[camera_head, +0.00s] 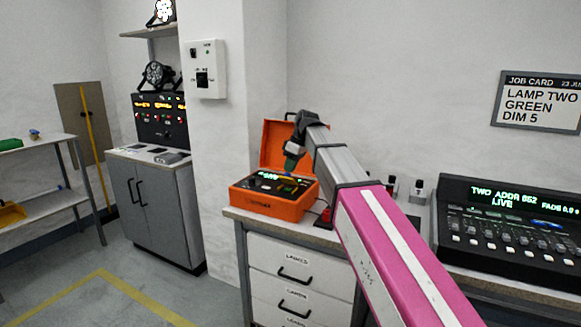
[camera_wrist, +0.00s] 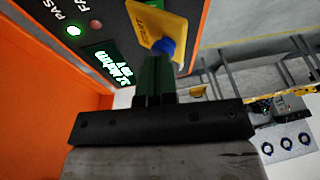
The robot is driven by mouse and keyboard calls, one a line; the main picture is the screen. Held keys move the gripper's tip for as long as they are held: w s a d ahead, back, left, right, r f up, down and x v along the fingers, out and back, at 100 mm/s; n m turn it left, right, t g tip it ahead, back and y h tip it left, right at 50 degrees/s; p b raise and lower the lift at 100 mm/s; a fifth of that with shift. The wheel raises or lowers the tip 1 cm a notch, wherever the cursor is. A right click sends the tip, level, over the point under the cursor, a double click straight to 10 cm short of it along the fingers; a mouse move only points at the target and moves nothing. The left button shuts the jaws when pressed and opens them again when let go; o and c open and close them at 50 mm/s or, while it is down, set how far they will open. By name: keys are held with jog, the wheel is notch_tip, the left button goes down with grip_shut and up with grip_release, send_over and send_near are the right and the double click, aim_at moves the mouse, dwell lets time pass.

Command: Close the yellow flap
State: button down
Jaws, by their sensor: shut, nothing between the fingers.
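The yellow flap (camera_wrist: 157,28) is at the top middle of the wrist view, with dark lettering on its face. It juts out at an angle from the dark panel of an orange tester case (camera_head: 262,202). A blue part (camera_wrist: 165,47) shows at its lower edge. My gripper (camera_wrist: 155,66) is shut and empty, its dark green fingers just below the flap and blue part; whether they touch cannot be told. In the head view my gripper (camera_head: 293,157) is above the panel, in front of the raised orange lid (camera_head: 274,142). The flap is too small to make out there.
The case stands on a drawer cabinet (camera_head: 295,262) against the wall. A green lamp (camera_wrist: 73,31) and a green display (camera_wrist: 108,66) glow on its panel. A lighting console (camera_head: 515,228) stands right of my arm. Open floor lies at left.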

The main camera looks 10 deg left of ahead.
aim_at(285, 177)
jog(key=shift+s+t, duration=0.25)
jog(key=shift+t, duration=0.25)
jog(key=shift+s+a+f+h, duration=0.1)
jog(key=shift+s+h, duration=0.05)
jog(key=shift+h, duration=0.15)
jog(key=shift+s+a+f+t, duration=0.1)
jog(key=shift+s+f+t, duration=0.1)
jog(key=shift+s, duration=0.15)
jog(key=shift+s+a+f+t, duration=0.1)
jog(key=shift+s+t, duration=0.1)
jog(key=shift+s, duration=0.1)
jog(key=shift+s+f+t, duration=0.1)
jog(key=shift+s+t, duration=0.2)
jog(key=t, duration=0.1)
jog(key=s+f+n+t+h, duration=0.1)
jog(key=t, duration=0.1)
jog(key=shift+s+a+f, duration=0.25)
jog(key=shift+s+a, duration=0.05)
jog(key=shift+a, duration=0.1)
jog(key=shift+s+f, duration=0.1)
jog(key=shift+f, duration=0.1)
jog(key=shift+s+a+f, duration=0.1)
jog(key=shift+a, duration=0.05)
jog(key=shift+w+d+r, duration=0.1)
jog(key=shift+w+d, duration=0.05)
jog(key=shift+w, duration=0.25)
jog(key=shift+w+d+r, duration=0.1)
jog(key=shift+w, duration=0.3)
